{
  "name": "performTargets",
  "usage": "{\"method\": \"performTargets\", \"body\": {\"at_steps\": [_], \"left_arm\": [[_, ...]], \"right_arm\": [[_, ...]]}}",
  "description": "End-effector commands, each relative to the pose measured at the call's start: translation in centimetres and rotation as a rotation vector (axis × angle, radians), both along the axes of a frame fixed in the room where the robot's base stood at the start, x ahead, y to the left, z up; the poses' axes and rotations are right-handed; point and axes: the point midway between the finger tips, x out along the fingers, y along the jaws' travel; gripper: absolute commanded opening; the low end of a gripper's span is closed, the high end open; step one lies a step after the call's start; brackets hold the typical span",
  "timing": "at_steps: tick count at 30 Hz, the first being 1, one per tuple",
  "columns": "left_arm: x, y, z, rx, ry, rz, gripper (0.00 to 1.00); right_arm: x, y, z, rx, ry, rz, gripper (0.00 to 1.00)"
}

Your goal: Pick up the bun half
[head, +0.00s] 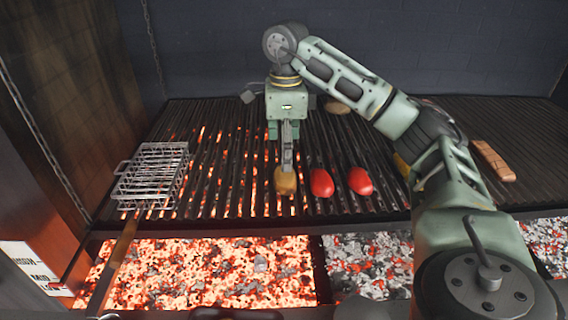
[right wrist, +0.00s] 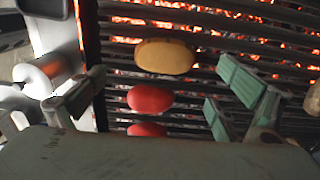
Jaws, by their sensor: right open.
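My right gripper (head: 287,160) points down over the grill, fingers apart and empty. A golden-tan oval piece (head: 285,182) lies on the bars just below and in front of its fingertips. In the right wrist view that oval (right wrist: 165,56) shows between the open fingers (right wrist: 158,88), towards their tips. A second tan, rounded piece (head: 338,107) lies further back, partly hidden by my right arm; I cannot tell for certain which of the two is the bun half. My left gripper is not in view.
Two red oval pieces (head: 321,183) (head: 360,181) lie right of the golden one. A wire grill basket (head: 152,174) stands at left, its handle reaching forward. A brown slab (head: 493,160) lies at right. Glowing coals (head: 200,272) burn below the grate's front edge.

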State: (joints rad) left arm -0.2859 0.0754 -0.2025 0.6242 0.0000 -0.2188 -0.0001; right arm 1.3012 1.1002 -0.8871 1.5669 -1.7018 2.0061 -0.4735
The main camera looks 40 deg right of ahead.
Motion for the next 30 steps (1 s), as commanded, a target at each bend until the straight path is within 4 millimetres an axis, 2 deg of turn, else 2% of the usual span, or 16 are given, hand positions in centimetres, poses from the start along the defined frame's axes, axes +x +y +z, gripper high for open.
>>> {"method": "performTargets", "body": {"at_steps": [3,7,13,21,29,30], "left_arm": [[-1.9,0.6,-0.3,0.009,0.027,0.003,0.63],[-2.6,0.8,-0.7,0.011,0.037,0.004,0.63],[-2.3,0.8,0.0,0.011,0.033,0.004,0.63],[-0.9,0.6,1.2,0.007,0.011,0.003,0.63],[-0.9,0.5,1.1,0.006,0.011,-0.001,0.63],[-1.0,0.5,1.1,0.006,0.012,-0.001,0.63]], "right_arm": [[-0.1,-0.1,-0.5,-0.005,0.003,0.0,0.92],[-0.1,-0.1,-1.9,-0.006,0.005,0.0,0.92],[-0.2,-0.1,-3.7,-0.006,0.007,0.0,0.92],[-0.1,-0.1,-7.3,-0.006,0.004,-0.001,0.92],[0.0,-0.1,-7.7,-0.005,0.0,0.0,0.92],[0.0,-0.1,-7.7,-0.005,0.0,0.0,0.9]]}}
